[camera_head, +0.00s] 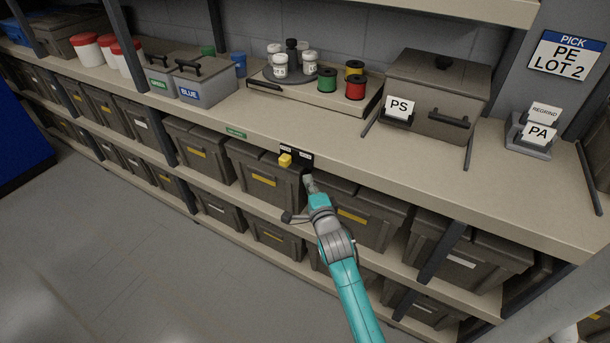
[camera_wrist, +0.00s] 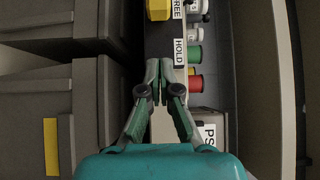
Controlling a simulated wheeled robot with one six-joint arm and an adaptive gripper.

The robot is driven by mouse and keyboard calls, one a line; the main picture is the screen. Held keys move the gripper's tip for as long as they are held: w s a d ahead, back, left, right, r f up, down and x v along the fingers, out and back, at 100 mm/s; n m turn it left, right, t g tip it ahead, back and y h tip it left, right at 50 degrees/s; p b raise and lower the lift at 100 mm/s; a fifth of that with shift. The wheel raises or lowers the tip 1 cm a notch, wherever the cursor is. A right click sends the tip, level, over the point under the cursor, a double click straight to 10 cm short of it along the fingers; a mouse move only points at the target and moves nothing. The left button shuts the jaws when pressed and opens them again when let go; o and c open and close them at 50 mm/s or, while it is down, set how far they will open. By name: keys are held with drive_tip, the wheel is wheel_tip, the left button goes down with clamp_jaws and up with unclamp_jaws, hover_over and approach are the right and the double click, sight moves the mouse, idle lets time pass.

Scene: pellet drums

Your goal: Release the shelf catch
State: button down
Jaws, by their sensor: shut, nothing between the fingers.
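The shelf catch is a yellow knob (camera_head: 285,160) on a black plate (camera_head: 297,157) at the shelf's front edge. In the wrist view the knob (camera_wrist: 158,9) is at the top, beside the label FREE (camera_wrist: 178,8). The label HOLD (camera_wrist: 179,51) is lower on the plate, away from the knob. My gripper (camera_head: 309,182) is just below and right of the plate in the head view. In the wrist view its fingertips (camera_wrist: 160,84) are together and empty, near the HOLD end and apart from the knob. Whether the fingers touch the plate I cannot tell.
Grey bins (camera_head: 264,178) fill the level under the shelf, close to my gripper. On the shelf stand a tray (camera_head: 310,94) with jars and spools, a PS bin (camera_head: 440,90) and a BLUE bin (camera_head: 205,81). The floor (camera_head: 110,235) at the left is clear.

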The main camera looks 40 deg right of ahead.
drive_tip(key=shift+v, duration=2.75)
drive_tip(key=s+a+f+n+y, duration=0.2)
drive_tip(key=s+a+f+n, duration=0.25)
drive_tip(key=s+a, duration=0.45)
drive_tip(key=s+a+f+n+y, duration=0.25)
drive_tip(key=s+a+n, duration=0.35)
drive_tip(key=s, duration=0.4)
drive_tip(key=s+a+r+n+y, duration=0.1)
drive_tip(key=s+a+r+n, duration=0.1)
drive_tip(key=s+n, duration=0.2)
drive_tip(key=s+a+r+n+g+y, duration=0.1)
drive_tip(key=s+n, duration=0.3)
drive_tip(key=s, duration=0.6)
drive_tip(key=s+a+r+n+y, duration=0.1)
drive_tip(key=s+a+r+n, duration=0.2)
drive_tip(key=s, duration=0.4)
drive_tip(key=shift+a+r+n+g, duration=0.3)
drive_tip(key=shift+a+n, duration=0.3)
drive_tip(key=shift+n, duration=0.15)
